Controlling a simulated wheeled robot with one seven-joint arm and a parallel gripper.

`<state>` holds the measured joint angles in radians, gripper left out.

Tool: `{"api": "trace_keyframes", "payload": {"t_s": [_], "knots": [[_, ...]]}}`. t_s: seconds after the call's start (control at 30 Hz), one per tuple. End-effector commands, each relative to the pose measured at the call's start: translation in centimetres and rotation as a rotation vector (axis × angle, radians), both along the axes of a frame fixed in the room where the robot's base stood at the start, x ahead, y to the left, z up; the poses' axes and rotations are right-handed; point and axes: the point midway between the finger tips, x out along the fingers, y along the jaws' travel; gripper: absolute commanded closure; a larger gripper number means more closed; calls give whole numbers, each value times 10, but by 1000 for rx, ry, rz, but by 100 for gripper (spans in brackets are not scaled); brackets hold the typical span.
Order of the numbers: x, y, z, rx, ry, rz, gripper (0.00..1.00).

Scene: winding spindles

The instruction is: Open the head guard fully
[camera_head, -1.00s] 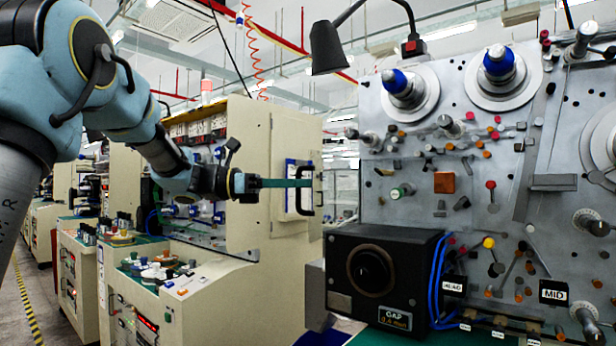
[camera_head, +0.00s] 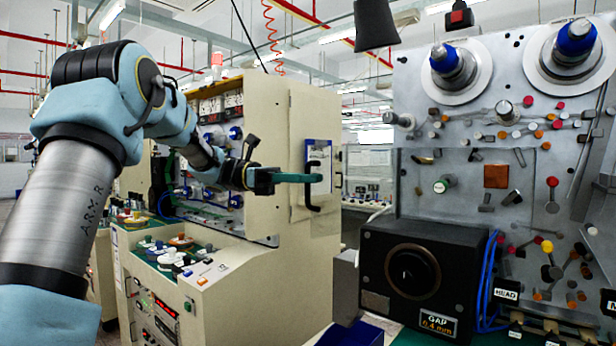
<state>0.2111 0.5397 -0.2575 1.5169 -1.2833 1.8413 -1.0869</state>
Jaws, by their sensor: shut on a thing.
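My gripper (camera_head: 302,178), with long green fingers, is at the end of my arm left of the picture's middle. Its jaws are shut on an upright black bar handle (camera_head: 312,198), bent at both ends. The fingers cross the handle near its middle and hide part of it. The guard panel itself is hard to make out; I cannot tell its edges or how far it stands open. A small black HEAD label (camera_head: 508,294) is at the lower right, beside a dark box (camera_head: 379,243) with a round dark opening and a GAP label.
A cream cabinet (camera_head: 265,130) stands behind my gripper, with a control desk (camera_head: 190,290) at its left. The grey machine face (camera_head: 450,215) at right carries spools, rollers and pegs. A dark lamp shade (camera_head: 376,24) hangs at the top. Blue cables run beside the dark box.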

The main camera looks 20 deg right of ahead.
Motion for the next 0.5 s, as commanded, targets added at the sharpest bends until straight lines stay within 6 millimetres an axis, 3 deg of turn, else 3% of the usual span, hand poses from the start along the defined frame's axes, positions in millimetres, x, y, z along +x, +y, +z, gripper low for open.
{"api": "trace_keyframes", "payload": {"t_s": [0.17, 0.2, 0.3, 0.5], "knots": [[3, -1, 3, -6, -4, 12, 100], [3, -1, 3, -6, -4, 13, 83], [3, -1, 2, -5, -3, 12, 73], [2, 0, 1, -4, -2, 9, 73]]}}
